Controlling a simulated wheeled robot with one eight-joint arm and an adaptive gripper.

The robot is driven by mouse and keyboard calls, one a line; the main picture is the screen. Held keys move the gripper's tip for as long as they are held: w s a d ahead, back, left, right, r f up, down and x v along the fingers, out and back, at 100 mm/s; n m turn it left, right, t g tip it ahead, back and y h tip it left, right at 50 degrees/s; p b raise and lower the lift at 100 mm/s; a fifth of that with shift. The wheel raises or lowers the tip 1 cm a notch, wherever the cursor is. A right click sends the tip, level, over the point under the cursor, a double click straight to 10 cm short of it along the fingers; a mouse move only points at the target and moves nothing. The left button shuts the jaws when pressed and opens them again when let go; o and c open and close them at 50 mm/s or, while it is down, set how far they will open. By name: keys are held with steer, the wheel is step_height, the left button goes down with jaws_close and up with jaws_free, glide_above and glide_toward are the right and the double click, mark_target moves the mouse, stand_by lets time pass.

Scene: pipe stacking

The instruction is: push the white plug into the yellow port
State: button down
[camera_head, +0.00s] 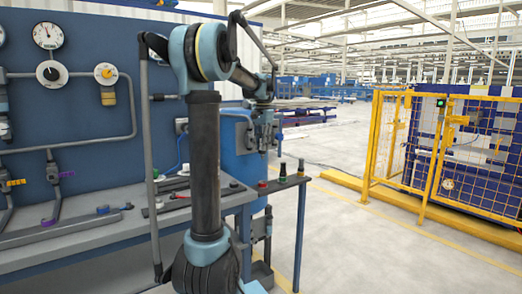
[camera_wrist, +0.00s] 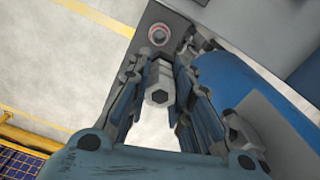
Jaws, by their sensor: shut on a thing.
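My gripper (camera_head: 264,148) hangs at the end of my arm, above the right end of the workbench. In the wrist view my gripper (camera_wrist: 158,98) is shut on a pale grey hexagonal piece, which I take as the white plug (camera_wrist: 157,80). Its hex end faces the camera. A round socket-like fitting with a reddish ring (camera_wrist: 158,35) lies beyond the plug, apart from it in the picture. I cannot make out a clearly yellow port in either view. The plug is too small to tell in the head view.
At the bench's right end stand a red-topped fitting (camera_head: 262,184), a dark upright piece with a green base (camera_head: 283,173) and another dark upright piece (camera_head: 301,167). A blue panel with pipes and gauges (camera_head: 48,35) rises left. A yellow fence (camera_head: 445,150) stands right, beyond open floor.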

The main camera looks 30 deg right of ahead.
steer(key=shift+r, duration=2.25)
